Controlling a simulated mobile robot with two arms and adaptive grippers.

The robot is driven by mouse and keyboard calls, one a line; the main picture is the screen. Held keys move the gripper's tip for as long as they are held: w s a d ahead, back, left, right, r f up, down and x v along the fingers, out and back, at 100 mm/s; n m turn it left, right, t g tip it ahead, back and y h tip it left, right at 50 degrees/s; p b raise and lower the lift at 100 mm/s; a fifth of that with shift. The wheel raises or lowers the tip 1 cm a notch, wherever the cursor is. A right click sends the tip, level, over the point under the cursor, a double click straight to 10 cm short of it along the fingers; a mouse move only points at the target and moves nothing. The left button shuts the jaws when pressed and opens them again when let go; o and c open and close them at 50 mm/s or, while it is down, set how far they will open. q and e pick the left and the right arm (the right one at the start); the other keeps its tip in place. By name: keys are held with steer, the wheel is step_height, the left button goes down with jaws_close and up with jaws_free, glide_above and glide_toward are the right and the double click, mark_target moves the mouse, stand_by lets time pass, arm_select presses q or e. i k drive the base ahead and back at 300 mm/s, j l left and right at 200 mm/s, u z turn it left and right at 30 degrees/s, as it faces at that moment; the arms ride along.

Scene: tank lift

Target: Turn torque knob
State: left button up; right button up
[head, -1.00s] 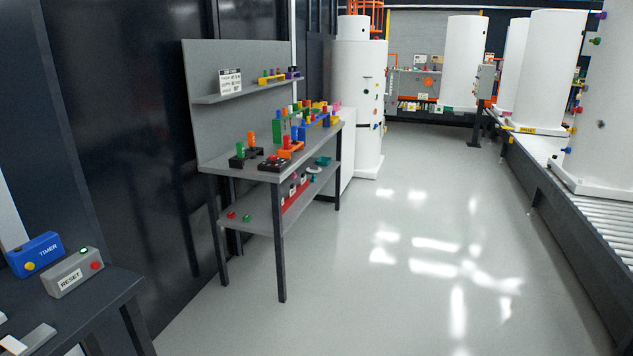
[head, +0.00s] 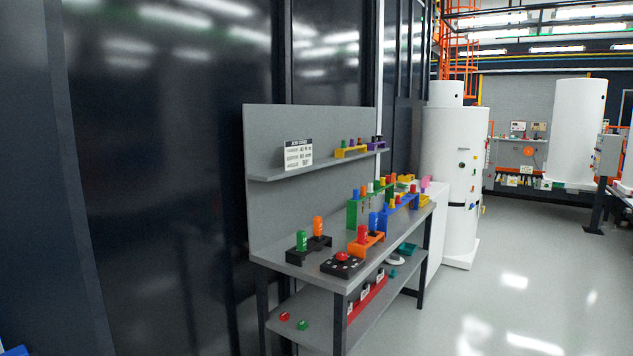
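No knob in view can be read as the torque knob. A grey workbench (head: 288,268) stands left of centre in the head view. On it, a black box (head: 345,268) with a red top piece sits near the front corner. A black holder with a green-handled tool (head: 301,241) and an orange-handled tool (head: 318,226) stands behind it. An orange holder (head: 368,247) with a red-handled tool is to its right. A white sign (head: 298,154) leans on the upper shelf; its small print is not clearly legible. Neither gripper is in view.
A blue stand (head: 400,212) and a green stand (head: 352,212) hold more tools. The lower shelf (head: 313,325) carries a red button (head: 285,316) and a green one (head: 302,325). A white tank (head: 452,150) stands behind the bench. Open floor (head: 510,300) lies to the right.

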mark_target(342, 256)
steer(key=i+u, duration=0.45)
steer(key=i, duration=0.65)
